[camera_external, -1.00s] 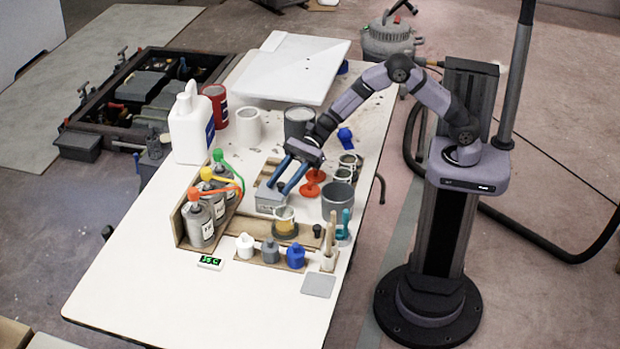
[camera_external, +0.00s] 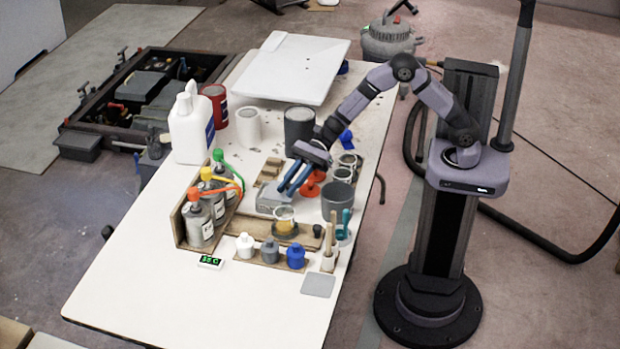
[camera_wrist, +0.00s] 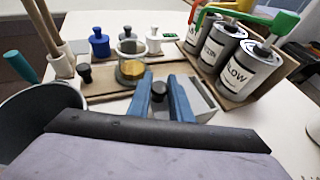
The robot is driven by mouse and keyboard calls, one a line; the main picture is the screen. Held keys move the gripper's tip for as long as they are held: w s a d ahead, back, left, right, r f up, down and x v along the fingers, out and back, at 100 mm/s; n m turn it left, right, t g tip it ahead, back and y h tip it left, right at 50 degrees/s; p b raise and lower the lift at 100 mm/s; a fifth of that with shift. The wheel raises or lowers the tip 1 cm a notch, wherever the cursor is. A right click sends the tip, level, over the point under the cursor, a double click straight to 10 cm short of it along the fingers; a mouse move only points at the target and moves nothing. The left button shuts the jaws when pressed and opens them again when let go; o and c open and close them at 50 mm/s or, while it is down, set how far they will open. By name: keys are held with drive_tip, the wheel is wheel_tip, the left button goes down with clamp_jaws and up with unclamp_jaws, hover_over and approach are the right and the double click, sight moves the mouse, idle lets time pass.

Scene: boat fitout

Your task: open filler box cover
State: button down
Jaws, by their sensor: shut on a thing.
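The filler box (camera_external: 268,203) is a small grey box on the table, beside the wooden board. In the wrist view its pale grey rim (camera_wrist: 202,98) shows just right of my fingers. My gripper (camera_external: 284,190) is at the box's right side, its two blue fingers pointing down. In the wrist view my gripper (camera_wrist: 159,88) is shut on a small dark round knob (camera_wrist: 158,92), apparently the cover's handle. The cover itself is mostly hidden by my fingers and wrist, so I cannot tell how far it stands off the box.
A cup with yellowish contents (camera_external: 285,220) stands close in front of the box. Pump bottles (camera_external: 200,222) stand at left. A grey pot (camera_external: 337,198) and orange spool-like part (camera_external: 313,182) are close at right. The table's front left is clear.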

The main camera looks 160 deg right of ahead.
drive_tip(key=a+b, duration=0.1)
drive_tip(key=a, duration=0.4)
drive_tip(key=shift+a, duration=0.25)
drive_tip(key=c, duration=1.6)
unclamp_jaws()
drive_tip(key=shift+f, duration=0.1)
